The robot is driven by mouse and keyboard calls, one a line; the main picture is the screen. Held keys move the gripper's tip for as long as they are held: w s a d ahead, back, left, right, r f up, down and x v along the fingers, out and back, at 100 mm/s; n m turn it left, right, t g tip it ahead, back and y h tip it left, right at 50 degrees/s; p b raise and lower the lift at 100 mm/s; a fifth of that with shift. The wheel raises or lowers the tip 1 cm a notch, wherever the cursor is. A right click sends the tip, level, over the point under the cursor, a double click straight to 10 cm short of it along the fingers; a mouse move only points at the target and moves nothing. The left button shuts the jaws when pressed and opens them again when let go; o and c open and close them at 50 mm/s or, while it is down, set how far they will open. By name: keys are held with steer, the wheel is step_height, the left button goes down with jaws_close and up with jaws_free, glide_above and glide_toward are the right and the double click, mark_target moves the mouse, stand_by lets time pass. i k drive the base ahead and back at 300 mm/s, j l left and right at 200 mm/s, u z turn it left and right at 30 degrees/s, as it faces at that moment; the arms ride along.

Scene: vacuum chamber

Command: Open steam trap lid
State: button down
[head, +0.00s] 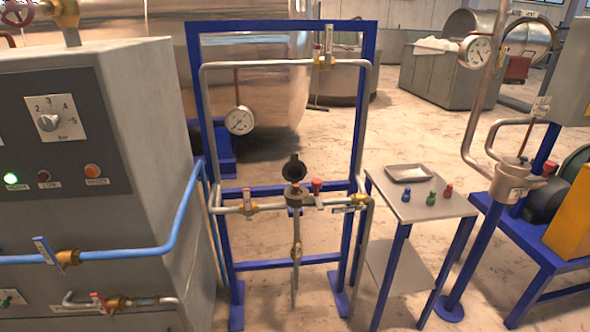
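The steam trap (296,196) appears to be the small grey body in the middle of the pipe run on the blue frame. A round black lid (294,169) stands raised and tilted up above its top, with a small tab at its upper edge. The lid looks open, but the hinge and the trap's inside are too small to make out. My gripper is not in view, and nothing is seen touching the lid.
A gauge (239,121) hangs above left. A small table (425,209) with a tray (409,173) and coloured pieces stands right. A grey control cabinet (120,120) fills the left.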

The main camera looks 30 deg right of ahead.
mark_target(294, 171)
steer(key=i+l, duration=0.2)
steer(key=l, duration=0.15)
steer(key=i+l, duration=0.4)
steer(key=l, duration=0.25)
